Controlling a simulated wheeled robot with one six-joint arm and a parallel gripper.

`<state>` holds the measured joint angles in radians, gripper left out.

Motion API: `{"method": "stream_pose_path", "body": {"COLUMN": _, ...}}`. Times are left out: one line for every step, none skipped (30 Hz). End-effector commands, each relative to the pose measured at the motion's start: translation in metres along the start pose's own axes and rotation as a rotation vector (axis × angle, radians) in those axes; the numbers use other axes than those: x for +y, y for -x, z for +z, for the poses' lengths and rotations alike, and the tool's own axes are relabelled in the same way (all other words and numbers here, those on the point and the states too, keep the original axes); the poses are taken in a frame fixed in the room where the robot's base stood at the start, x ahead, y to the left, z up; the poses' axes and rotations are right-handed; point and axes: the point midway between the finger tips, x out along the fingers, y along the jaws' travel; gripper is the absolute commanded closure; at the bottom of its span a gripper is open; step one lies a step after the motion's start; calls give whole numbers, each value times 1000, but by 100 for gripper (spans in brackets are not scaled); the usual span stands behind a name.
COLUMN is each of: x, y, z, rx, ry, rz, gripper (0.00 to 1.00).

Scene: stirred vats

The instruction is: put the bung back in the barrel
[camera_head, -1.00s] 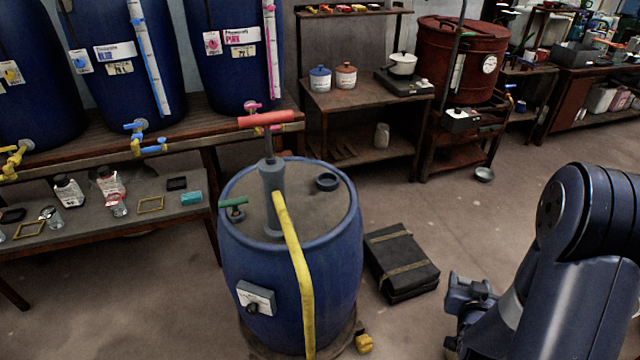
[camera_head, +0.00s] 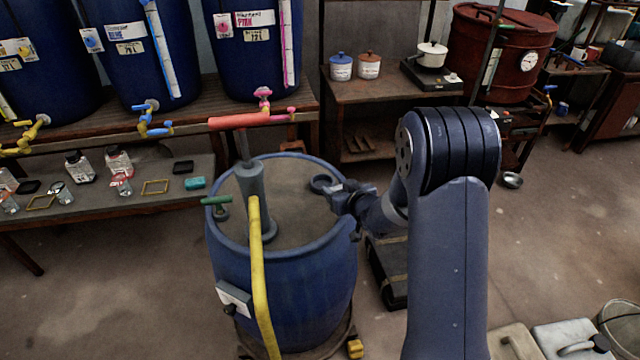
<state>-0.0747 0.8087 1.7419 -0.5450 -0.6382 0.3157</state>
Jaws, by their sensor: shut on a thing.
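The blue barrel (camera_head: 300,285) stands upright in the middle with a brown-grey top. A dark round collar (camera_head: 323,183) is on the right side of its top and looks like an open bung hole. My gripper (camera_head: 343,193) comes in from the right, low over the barrel's right rim and close beside the collar. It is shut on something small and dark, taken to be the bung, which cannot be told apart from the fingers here. Whether the held piece touches the collar cannot be told.
A pump with a red handle (camera_head: 252,119) and yellow hose (camera_head: 260,285) stands on the barrel top, with a green handle (camera_head: 216,200) to its left. A black case (camera_head: 388,270) lies right of the barrel. A shelf of bottles is at left; floor is clear at lower left.

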Motion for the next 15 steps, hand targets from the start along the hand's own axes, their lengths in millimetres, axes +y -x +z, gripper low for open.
{"method": "stream_pose_path", "body": {"x": -2, "y": -13, "z": -13, "rx": 4, "ry": 17, "rz": -33, "gripper": 65}}
{"method": "stream_pose_path", "body": {"x": -4, "y": -20, "z": -20, "rx": 5, "ry": 26, "rz": -51, "gripper": 65}}
{"method": "stream_pose_path", "body": {"x": -5, "y": -29, "z": -28, "rx": 5, "ry": 36, "rz": -75, "gripper": 65}}
{"method": "stream_pose_path", "body": {"x": -5, "y": -36, "z": -35, "rx": 4, "ry": 42, "rz": -90, "gripper": 65}}
{"method": "stream_pose_path", "body": {"x": -6, "y": -42, "z": -41, "rx": 5, "ry": 48, "rz": -105, "gripper": 65}}
{"method": "stream_pose_path", "body": {"x": -6, "y": -50, "z": -50, "rx": 5, "ry": 56, "rz": -120, "gripper": 65}}
{"method": "stream_pose_path", "body": {"x": -5, "y": -56, "z": -57, "rx": 5, "ry": 59, "rz": -130, "gripper": 65}}
{"method": "stream_pose_path", "body": {"x": -5, "y": -61, "z": -63, "rx": 5, "ry": 63, "rz": -139, "gripper": 65}}
{"method": "stream_pose_path", "body": {"x": -3, "y": -67, "z": -71, "rx": 5, "ry": 66, "rz": -147, "gripper": 65}}
{"method": "stream_pose_path", "body": {"x": -2, "y": -72, "z": -77, "rx": 5, "ry": 69, "rz": -152, "gripper": 65}}
{"method": "stream_pose_path", "body": {"x": -1, "y": -75, "z": -82, "rx": 5, "ry": 70, "rz": -156, "gripper": 65}}
{"method": "stream_pose_path", "body": {"x": 0, "y": -80, "z": -88, "rx": 5, "ry": 70, "rz": -160, "gripper": 65}}
{"method": "stream_pose_path", "body": {"x": 1, "y": -82, "z": -92, "rx": 4, "ry": 70, "rz": -161, "gripper": 65}}
{"method": "stream_pose_path", "body": {"x": 2, "y": -85, "z": -96, "rx": 4, "ry": 69, "rz": -161, "gripper": 65}}
{"method": "stream_pose_path", "body": {"x": 3, "y": -87, "z": -100, "rx": 4, "ry": 69, "rz": -162, "gripper": 65}}
